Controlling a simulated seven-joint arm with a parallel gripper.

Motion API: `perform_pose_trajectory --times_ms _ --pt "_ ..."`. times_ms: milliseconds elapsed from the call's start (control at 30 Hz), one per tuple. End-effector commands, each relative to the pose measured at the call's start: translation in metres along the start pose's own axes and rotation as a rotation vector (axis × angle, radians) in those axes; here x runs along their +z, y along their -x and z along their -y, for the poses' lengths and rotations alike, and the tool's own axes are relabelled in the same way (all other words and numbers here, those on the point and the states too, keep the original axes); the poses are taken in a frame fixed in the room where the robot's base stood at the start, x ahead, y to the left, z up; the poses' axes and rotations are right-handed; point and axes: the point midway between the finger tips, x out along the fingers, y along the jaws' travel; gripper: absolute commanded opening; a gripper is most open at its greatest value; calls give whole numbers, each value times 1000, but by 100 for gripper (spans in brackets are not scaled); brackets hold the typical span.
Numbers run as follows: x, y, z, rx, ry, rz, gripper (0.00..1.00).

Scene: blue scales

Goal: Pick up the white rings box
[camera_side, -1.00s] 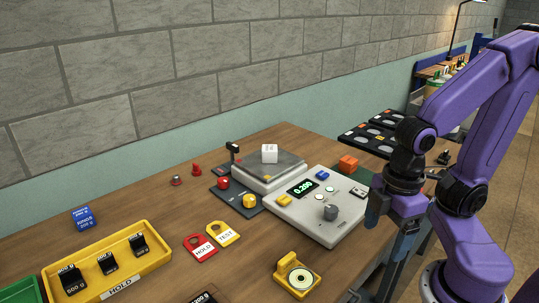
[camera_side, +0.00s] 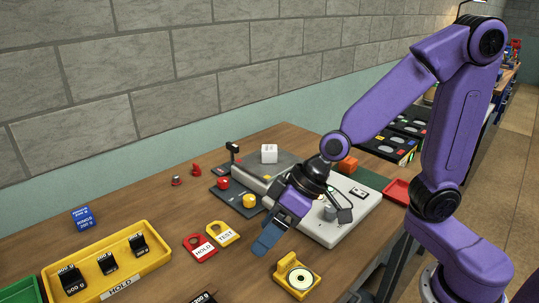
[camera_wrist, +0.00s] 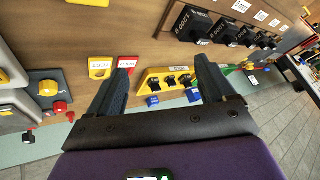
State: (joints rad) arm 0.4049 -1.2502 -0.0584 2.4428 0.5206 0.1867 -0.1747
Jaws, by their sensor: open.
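A small white box (camera_side: 269,154) with dark print sits on the grey plate of the scale (camera_side: 245,176) in the side view; its print is too small to read. I cannot pick it out in the wrist view. My gripper (camera_side: 266,241) hangs over the table in front of the scale, to the right of the red and yellow tags and apart from the white box. In the wrist view my gripper (camera_wrist: 165,65) is open, with nothing between its two dark fingers.
A yellow HOLD tray (camera_side: 152,250) with black weights stands at left, a blue box (camera_side: 82,218) behind it. A red tag (camera_side: 200,247), a yellow tag (camera_side: 222,233) and a yellow holder (camera_side: 297,277) lie in front. An orange block (camera_side: 347,165) stands right of the scale.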

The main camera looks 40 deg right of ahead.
Motion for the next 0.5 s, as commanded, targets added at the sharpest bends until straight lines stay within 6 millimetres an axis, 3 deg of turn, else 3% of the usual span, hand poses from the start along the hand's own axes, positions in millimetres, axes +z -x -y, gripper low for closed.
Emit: perform_pose_trajectory --times_ms 200,400,500 --pt "-66 -27 -37 130 -206 -225 83" --pt "-106 -34 -89 326 -381 -414 83" --pt "-117 -32 -118 449 -462 -496 83"
